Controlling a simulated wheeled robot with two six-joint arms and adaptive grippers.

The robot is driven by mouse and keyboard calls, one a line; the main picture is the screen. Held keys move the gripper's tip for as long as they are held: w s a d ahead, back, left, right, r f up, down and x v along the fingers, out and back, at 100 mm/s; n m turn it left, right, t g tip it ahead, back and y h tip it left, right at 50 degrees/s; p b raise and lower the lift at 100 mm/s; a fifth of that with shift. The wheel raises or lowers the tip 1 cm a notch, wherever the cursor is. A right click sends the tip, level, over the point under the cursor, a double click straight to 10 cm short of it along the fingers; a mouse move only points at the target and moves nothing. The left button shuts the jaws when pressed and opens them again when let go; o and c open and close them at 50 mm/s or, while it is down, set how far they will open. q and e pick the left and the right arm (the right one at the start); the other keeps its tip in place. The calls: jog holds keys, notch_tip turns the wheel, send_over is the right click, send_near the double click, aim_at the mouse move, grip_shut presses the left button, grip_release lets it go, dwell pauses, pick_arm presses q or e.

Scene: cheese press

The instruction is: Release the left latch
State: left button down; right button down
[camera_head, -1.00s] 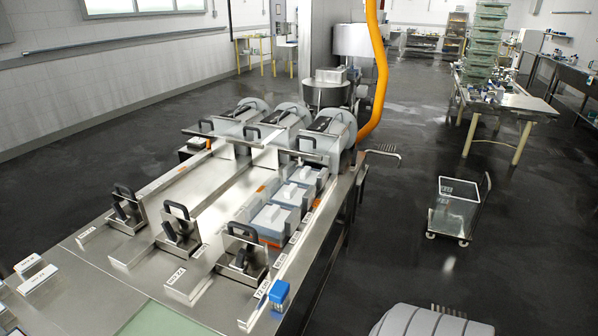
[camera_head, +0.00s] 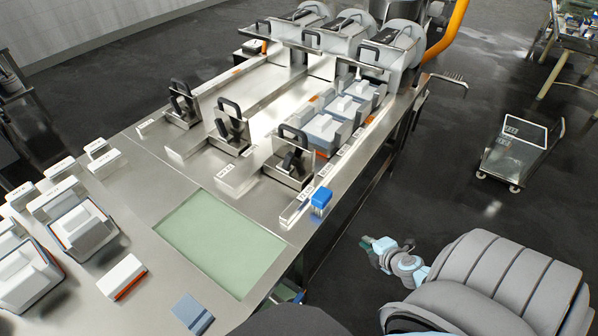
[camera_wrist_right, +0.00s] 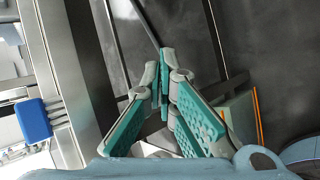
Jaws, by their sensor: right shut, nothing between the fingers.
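Three latches with black handles stand on steel blocks at the near ends of the press lanes: the left latch (camera_head: 181,104), the middle latch (camera_head: 229,127) and the right latch (camera_head: 293,158). The left latch stands upright at the far left lane. My right gripper (camera_head: 374,248) is low, beyond the right edge of the steel table and far from the left latch. In the right wrist view its teal-padded fingers (camera_wrist_right: 160,82) are together at the tips and hold nothing. My left gripper is not in view.
A blue block (camera_head: 321,197) sits at the table's right edge; it also shows in the right wrist view (camera_wrist_right: 33,120). A green mat (camera_head: 215,240) lies in front of the lanes. White moulds (camera_head: 80,229) stand at left. A cart (camera_head: 513,150) stands on the floor at right.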

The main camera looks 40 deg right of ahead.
jog(key=w+a+r+n+t+y+b, duration=0.1)
jog(key=w+a+r+n+y, duration=0.1)
jog(key=w+r+n, duration=0.4)
jog(key=w+a+r+n+t+y, duration=0.2)
jog(key=w+r+n, duration=0.4)
jog(key=r+n, duration=0.7)
jog(key=shift+w+a+r+n+y+b, duration=0.2)
jog(key=shift+w+a+n+y+b, duration=0.15)
jog(key=shift+a+n+y, duration=0.45)
